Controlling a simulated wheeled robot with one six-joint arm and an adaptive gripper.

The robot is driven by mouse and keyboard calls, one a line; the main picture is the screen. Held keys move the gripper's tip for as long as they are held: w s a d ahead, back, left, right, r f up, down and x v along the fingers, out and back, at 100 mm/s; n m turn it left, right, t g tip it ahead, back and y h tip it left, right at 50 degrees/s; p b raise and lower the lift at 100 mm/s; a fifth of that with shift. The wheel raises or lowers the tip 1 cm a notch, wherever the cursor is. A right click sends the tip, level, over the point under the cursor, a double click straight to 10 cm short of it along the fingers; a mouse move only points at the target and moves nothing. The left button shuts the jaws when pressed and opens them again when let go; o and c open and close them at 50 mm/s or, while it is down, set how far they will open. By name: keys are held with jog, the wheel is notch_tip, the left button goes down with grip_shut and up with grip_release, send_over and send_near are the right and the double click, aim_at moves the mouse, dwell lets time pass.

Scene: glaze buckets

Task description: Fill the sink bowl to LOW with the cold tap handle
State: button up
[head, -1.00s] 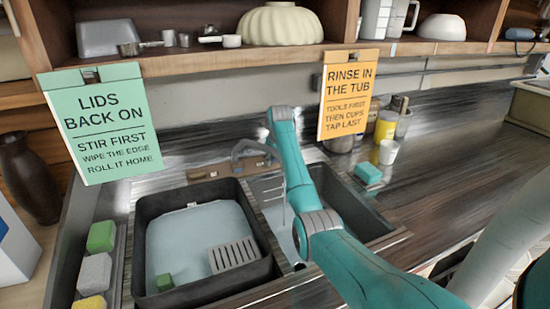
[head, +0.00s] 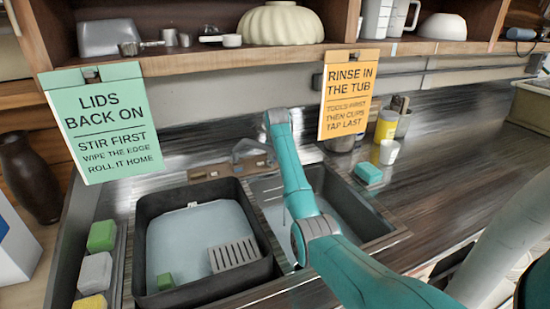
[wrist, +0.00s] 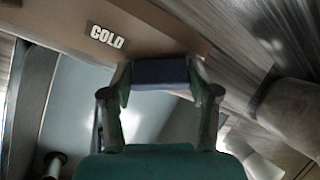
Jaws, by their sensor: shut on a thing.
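The cold tap handle (wrist: 160,73) is a dark blue block in the wrist view, just below a white COLD label (wrist: 107,37) on the brown ledge. My gripper (wrist: 160,90) is shut on it, one finger on each side. In the head view my teal arm hides the handle and the gripper. The grey sink bowl (head: 345,205) is right of the black tub, partly behind my arm. The grey tap spout (head: 248,150) stands at the back. I cannot make out a LOW mark or the water level in the bowl.
The black tub (head: 150,205) holds pale water, a grey slotted rack (head: 233,255) and a green block. Sponges (head: 95,270) line its left side. Two signs hang from the shelf above. A teal sponge (head: 369,173) and white cup (head: 389,152) stand right of the bowl.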

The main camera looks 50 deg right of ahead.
jog(key=o, duration=1.2)
jog(key=shift+c, duration=0.2)
jog(key=shift+r, duration=0.1)
notch_tip(320, 180, up, 10)
jog(key=shift+f, duration=0.1)
